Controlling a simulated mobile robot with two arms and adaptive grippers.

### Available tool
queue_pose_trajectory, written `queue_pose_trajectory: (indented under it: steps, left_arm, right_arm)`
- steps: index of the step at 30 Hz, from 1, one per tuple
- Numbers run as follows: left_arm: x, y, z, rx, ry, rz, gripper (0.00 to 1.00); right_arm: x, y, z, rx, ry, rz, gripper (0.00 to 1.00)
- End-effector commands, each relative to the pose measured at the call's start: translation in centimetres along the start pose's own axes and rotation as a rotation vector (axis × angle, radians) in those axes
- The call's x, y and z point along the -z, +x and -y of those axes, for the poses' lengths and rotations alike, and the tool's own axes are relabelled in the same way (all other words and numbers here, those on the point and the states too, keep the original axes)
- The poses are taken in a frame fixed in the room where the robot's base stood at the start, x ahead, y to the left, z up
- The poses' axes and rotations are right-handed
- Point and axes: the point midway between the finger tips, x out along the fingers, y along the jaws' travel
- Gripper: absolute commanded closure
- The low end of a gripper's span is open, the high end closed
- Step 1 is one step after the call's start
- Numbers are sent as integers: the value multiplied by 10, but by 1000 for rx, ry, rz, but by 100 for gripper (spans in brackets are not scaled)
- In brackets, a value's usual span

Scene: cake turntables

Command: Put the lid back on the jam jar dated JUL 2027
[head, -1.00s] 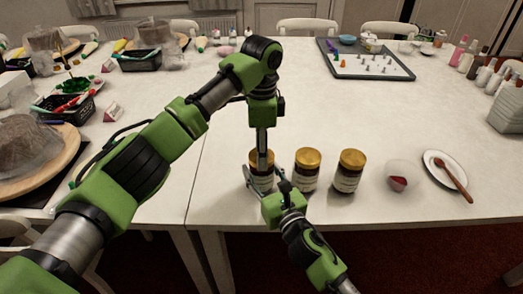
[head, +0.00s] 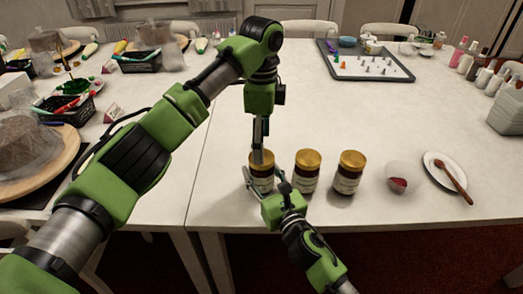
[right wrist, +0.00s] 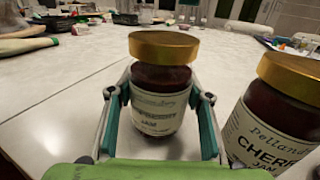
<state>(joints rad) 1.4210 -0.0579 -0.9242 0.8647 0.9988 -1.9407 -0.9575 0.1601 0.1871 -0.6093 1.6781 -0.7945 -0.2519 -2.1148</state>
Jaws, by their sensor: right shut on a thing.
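Three dark jam jars with gold lids stand in a row at the table's near side: a left jar (head: 262,184), a middle jar (head: 306,180) and a right jar (head: 347,181). No date is readable. My right gripper (head: 264,190) is shut around the left jar's body; the right wrist view shows this jar (right wrist: 160,105) upright between its fingers, its gold lid (right wrist: 164,47) seated on top. My left gripper (head: 260,152) points down over that lid. The right wrist view shows no left finger on the lid. The left finger opening is unclear.
A clear cup (head: 398,178) with red contents and a white plate (head: 440,165) with a wooden spoon (head: 455,178) are to the right. A grey tray (head: 400,75) with small pieces is at the back. The table's middle is clear.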

Motion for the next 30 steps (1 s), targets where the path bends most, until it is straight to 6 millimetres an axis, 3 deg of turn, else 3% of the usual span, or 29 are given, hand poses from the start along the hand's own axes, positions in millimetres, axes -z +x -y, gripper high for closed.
queue_pose_trajectory:
  steps: [3,9,15,23,24,26,30]
  left_arm:
    - [1,-29,0,3,0,0,34]
    - [0,-65,0,1,0,2,34]
    - [0,-80,0,-1,0,1,34]
    - [0,-81,0,-2,1,0,34]
    - [0,-81,0,-1,1,0,34]
    - [0,-81,0,-1,1,0,34]
    - [0,-81,0,-1,1,0,34]
  right_arm:
    - [0,0,0,0,1,-1,100]
    - [0,0,0,1,1,-1,100]
    - [0,0,0,1,1,-1,100]
    - [0,0,0,0,1,-1,100]
    - [0,0,0,0,1,-1,51]
    - [0,0,0,0,1,-1,36]
    - [0,0,0,0,0,0,34]
